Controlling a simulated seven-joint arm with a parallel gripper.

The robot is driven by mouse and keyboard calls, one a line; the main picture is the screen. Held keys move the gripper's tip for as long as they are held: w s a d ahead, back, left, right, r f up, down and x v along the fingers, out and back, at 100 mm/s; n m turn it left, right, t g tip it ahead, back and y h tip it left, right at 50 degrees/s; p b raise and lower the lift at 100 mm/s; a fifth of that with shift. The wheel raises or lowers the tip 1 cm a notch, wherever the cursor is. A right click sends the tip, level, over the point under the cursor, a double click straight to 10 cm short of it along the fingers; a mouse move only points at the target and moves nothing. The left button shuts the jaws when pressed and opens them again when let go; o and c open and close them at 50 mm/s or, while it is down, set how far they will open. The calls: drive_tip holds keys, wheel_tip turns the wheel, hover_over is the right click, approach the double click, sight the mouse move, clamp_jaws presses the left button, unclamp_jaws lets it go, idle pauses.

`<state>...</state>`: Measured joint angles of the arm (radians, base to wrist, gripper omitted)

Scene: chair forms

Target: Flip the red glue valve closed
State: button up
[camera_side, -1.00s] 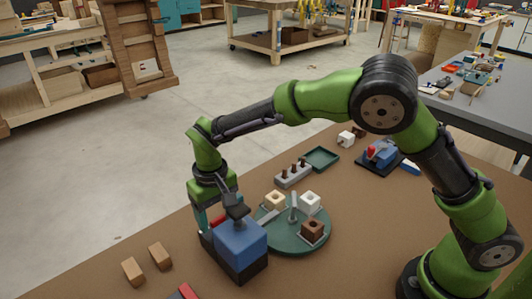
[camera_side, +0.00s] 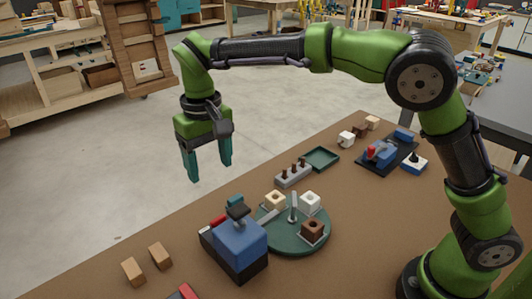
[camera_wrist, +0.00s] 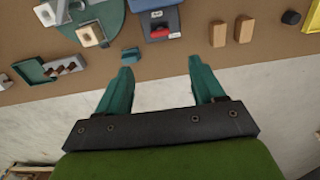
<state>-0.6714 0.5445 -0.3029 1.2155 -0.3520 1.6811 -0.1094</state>
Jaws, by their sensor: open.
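A blue box on a black base (camera_side: 240,246) stands near the table's front left edge, with a dark knob on top. A small red part (camera_side: 217,221), which may be the glue valve, is on its far left side; the red part also shows in the wrist view (camera_wrist: 160,32) beside a white patch. I cannot tell the valve's position. My gripper (camera_side: 210,168) is open and empty, raised well above and beyond the box. In the wrist view, the open fingers (camera_wrist: 160,66) point toward the box, apart from it.
A green turntable (camera_side: 275,239) with several blocks stands right of the box. A teal block (camera_side: 235,201) sits behind it. Two wooden blocks (camera_side: 146,263) lie to the left. A grey peg holder (camera_side: 293,175), a green tray (camera_side: 321,158) and a blue device with a red knob (camera_side: 378,155) are farther back.

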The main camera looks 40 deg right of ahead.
wheel_tip(320, 180, up, 2)
drive_tip(key=shift+r, duration=0.2)
drive_tip(key=s+d+m+t+y, duration=0.2)
drive_tip(key=s+d+t, duration=0.5)
drive_tip(key=s+d, duration=1.2)
drive_tip(key=shift+s+d+r+m, duration=0.3)
drive_tip(key=shift+s+r+m, duration=0.15)
drive_tip(key=shift+m, duration=0.45)
